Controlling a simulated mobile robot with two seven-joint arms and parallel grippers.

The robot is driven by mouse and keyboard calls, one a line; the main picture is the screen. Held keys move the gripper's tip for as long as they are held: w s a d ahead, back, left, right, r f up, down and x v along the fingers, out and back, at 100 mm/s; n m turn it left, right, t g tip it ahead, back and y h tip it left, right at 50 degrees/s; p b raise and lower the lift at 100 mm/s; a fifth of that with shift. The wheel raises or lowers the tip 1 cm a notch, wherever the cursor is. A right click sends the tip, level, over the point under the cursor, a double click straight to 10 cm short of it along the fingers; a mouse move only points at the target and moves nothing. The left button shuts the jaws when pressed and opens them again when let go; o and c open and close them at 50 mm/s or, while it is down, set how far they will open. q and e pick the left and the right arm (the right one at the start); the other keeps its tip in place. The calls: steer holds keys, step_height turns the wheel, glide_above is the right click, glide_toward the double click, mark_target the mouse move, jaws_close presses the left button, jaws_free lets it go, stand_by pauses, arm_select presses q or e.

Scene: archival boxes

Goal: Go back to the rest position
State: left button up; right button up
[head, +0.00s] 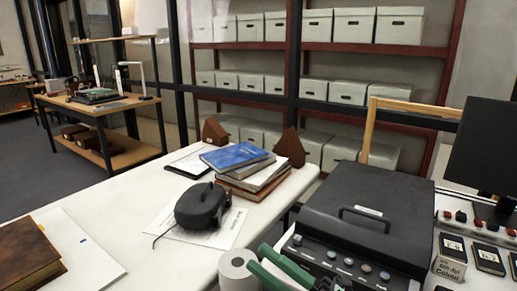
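My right gripper (257,257) shows at the bottom middle, with two green fingers that point up and to the left. The fingers stand apart, with nothing seen between them. They show in front of the near left edge of a black flatbed scanner (372,208). A white roll (238,270) shows just left of the fingertips; I cannot tell whether they touch. My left gripper is not in view.
A white table (130,205) holds stacked books (248,165), a black rounded object (203,204) on paper, and a brown book (24,252). A monitor (484,150) stands at right. Shelves with archival boxes (353,26) stand behind. The table's left middle is clear.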

steer(key=d+f+m+t+h, duration=0.3)
steer(key=d+f+m+h, duration=0.2)
steer(key=f+m+h, duration=0.4)
steer(key=d+f+m+t+h, duration=0.2)
steer(key=d+f+m+h, duration=0.35)
steer(key=f+m, duration=0.55)
steer(key=s+d+f+m+g+h, duration=0.25)
steer(key=s+f+m+g, duration=0.4)
steer(key=s+f, duration=0.85)
arm_select(q)
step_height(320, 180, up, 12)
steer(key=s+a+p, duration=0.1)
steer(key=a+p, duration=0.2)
steer(key=p, duration=1.3)
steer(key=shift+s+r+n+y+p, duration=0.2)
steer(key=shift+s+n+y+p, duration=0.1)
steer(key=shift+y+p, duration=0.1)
arm_select(e)
step_height(320, 180, up, 12)
steer(key=d+h, duration=0.1)
steer(key=d, duration=0.1)
steer(key=shift+d, duration=0.15)
